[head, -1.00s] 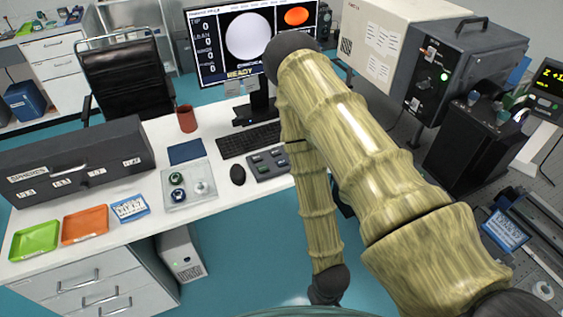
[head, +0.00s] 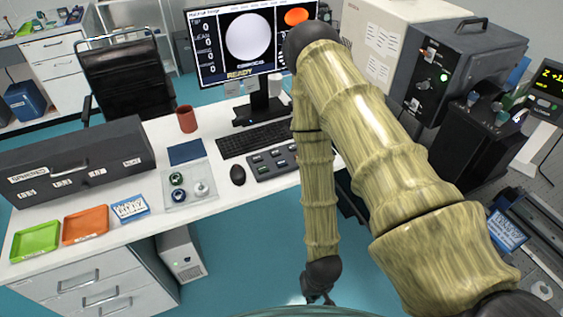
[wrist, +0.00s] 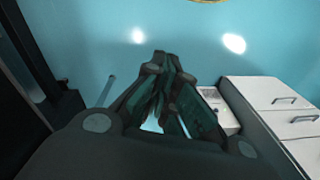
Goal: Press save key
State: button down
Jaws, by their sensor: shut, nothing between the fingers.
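A dark keypad (head: 270,163) with several small keys lies on the white desk, right of the mouse. Some of its keys look greenish; their labels are too small to read, so I cannot tell which is the save key. My gripper (head: 318,298) hangs low in front of the desk, below and to the right of the keypad, apart from it. It also shows in the wrist view (wrist: 164,62), shut and empty over the teal floor. The keypad does not show in the wrist view.
The monitor (head: 247,40) reads "READY" behind the keyboard (head: 253,139). The mouse (head: 238,174) and a clear tray (head: 188,193) with round parts lie left of the keypad. White drawers (wrist: 277,95) stand at the right in the wrist view. Dark equipment (head: 470,150) stands right of my arm.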

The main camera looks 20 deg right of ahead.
jog(key=w+r+m+t+y+p, duration=0.1)
jog(key=w+r+m, duration=0.25)
jog(key=w, duration=0.45)
jog(key=w+r+m+t, duration=0.2)
jog(key=w+m, duration=0.2)
jog(key=w, duration=0.5)
jog(key=w+r+m+t+y+p, duration=0.1)
jog(key=w+r+m, duration=0.25)
jog(key=w, duration=0.45)
jog(key=w+d+r+m+t, duration=0.1)
jog(key=w+d+r+m, duration=0.1)
jog(key=w+r, duration=0.3)
jog(key=w+d+r+m+t+p, duration=0.1)
jog(key=w+d+r+m+t, duration=0.1)
jog(key=w+r+m, duration=0.3)
jog(key=w+d+r+m+t, duration=0.1)
jog(key=w+d+r+m, duration=0.2)
jog(key=w, duration=0.6)
notch_tip(320, 180, up, 2)
jog(key=shift+d+r+m, duration=0.15)
jog(key=shift+d+m, duration=0.15)
jog(key=shift+d, duration=0.15)
jog(key=b, duration=0.5)
send_over(279, 163)
notch_tip(279, 163, down, 8)
jog(key=shift+d+r, duration=0.1)
jog(key=shift+r, duration=0.15)
jog(key=shift+f+b, duration=0.35)
jog(key=shift+f, duration=0.35)
jog(key=shift+f, duration=0.1)
